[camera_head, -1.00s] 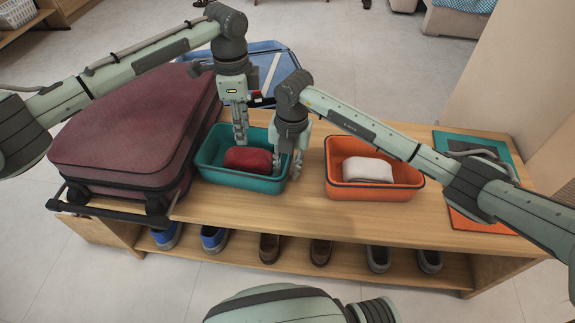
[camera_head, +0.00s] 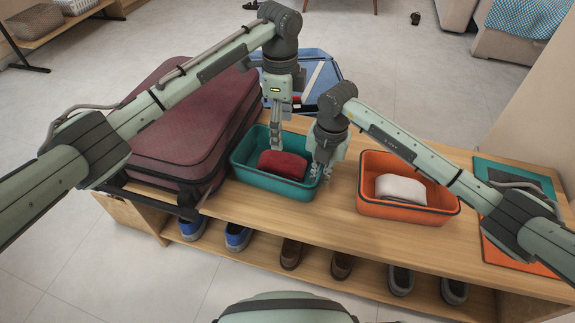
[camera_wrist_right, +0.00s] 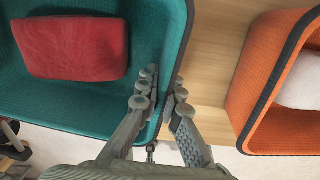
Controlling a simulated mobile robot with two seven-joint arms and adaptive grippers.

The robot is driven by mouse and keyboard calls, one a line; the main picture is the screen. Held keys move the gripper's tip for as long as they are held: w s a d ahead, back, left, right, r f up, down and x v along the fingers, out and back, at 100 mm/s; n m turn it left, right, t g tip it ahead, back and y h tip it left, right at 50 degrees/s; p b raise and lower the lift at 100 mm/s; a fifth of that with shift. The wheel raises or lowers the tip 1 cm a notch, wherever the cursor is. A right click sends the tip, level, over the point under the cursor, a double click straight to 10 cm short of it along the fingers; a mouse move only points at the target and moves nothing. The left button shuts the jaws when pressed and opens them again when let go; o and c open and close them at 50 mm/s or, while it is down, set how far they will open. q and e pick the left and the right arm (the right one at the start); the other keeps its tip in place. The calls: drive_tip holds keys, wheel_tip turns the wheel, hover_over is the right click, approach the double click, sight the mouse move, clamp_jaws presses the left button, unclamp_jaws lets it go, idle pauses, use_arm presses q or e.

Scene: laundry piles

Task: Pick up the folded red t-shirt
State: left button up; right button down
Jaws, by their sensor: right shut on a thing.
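The folded red t-shirt (camera_head: 282,165) lies in the teal bin (camera_head: 262,183) on the wooden bench; it also shows in the right wrist view (camera_wrist_right: 72,48). My right gripper (camera_head: 321,172) is at the bin's right side. In the wrist view its fingers (camera_wrist_right: 165,86) straddle the right wall of the bin and are shut on it, apart from the shirt. My left gripper (camera_head: 277,142) points down at the bin's back, just behind the shirt. Its fingers look close together, but I cannot tell whether they are shut or hold the rim.
An orange bin (camera_head: 371,205) with a folded white cloth (camera_head: 400,188) stands to the right. A blue container (camera_head: 322,80) is behind the bench. Several shoes (camera_head: 237,237) sit on the lower shelf.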

use_arm(q)
hover_over(281, 159)
wheel_tip(281, 159, down, 6)
drive_tip(key=shift+w+r, duration=0.1)
drive_tip(key=shift+r, duration=0.05)
drive_tip(key=shift+f, duration=3.15)
drive_tip(key=shift+c, duration=0.3)
drive_tip(key=c, duration=1)
